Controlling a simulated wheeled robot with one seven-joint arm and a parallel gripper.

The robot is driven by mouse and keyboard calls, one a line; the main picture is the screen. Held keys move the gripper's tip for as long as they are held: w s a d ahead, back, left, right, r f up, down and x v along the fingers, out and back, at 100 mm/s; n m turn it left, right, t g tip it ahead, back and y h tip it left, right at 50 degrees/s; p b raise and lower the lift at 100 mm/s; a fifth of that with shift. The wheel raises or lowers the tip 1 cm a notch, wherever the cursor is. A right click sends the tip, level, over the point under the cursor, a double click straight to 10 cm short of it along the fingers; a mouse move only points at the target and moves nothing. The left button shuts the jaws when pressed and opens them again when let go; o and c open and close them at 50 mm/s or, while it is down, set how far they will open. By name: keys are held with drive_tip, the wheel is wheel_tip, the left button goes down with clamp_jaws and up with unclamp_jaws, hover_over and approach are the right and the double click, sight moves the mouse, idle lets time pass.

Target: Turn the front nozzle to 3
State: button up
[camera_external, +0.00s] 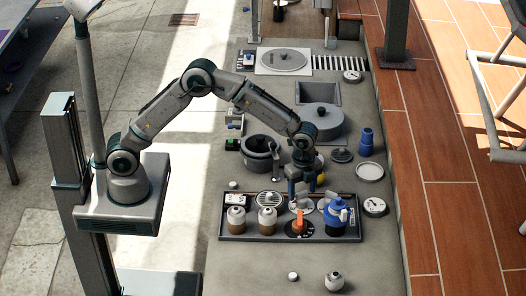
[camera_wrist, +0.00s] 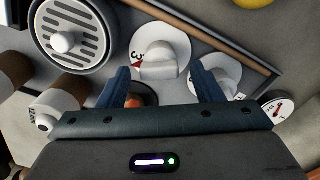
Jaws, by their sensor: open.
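A white dial with a white knob (camera_wrist: 160,52) lies just beyond my fingertips in the wrist view; a red pointer and a "3" show at its left edge. It shows in the external view (camera_external: 300,204), partly hidden by my gripper. A second white dial (camera_wrist: 222,72) is partly behind the right finger. An orange handle on a black round base (camera_external: 299,222) stands in front, and a bit of orange shows behind my left finger. I cannot tell which is the front nozzle. My gripper (camera_external: 305,188) (camera_wrist: 161,74) points down above the tray, open and empty, its blue fingers apart.
The dark tray (camera_external: 258,238) also holds brown-and-white bottles (camera_external: 267,220), a round grate (camera_wrist: 72,36) and a blue jug (camera_external: 337,215). A gauge (camera_external: 375,206) is just right of it. A grey pot (camera_external: 259,152) stands behind. The counter is mostly clear in front.

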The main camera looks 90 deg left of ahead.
sight(302, 192)
drive_tip(key=shift+r, duration=0.15)
wheel_tip(302, 192, up, 14)
drive_tip(key=b, duration=0.1)
drive_tip(key=shift+f, duration=0.2)
drive_tip(key=s+a+r+n+t, duration=0.1)
drive_tip(key=s+r+n, duration=0.15)
drive_tip(key=s, duration=0.55)
drive_tip(key=s+a+r+n, duration=0.1)
drive_tip(key=s+r+n, duration=0.15)
drive_tip(key=s, duration=0.65)
drive_tip(key=s+a+f+n+t, duration=0.1)
drive_tip(key=s+f+n, duration=0.2)
drive_tip(key=s, duration=0.6)
drive_tip(key=s+a+f+n+t, duration=0.1)
drive_tip(key=s+f+n, duration=0.2)
drive_tip(key=s, duration=0.5)
drive_tip(key=shift+s+a+f+n, duration=0.25)
drive_tip(key=shift+s+n, duration=0.15)
drive_tip(key=shift+n, duration=0.2)
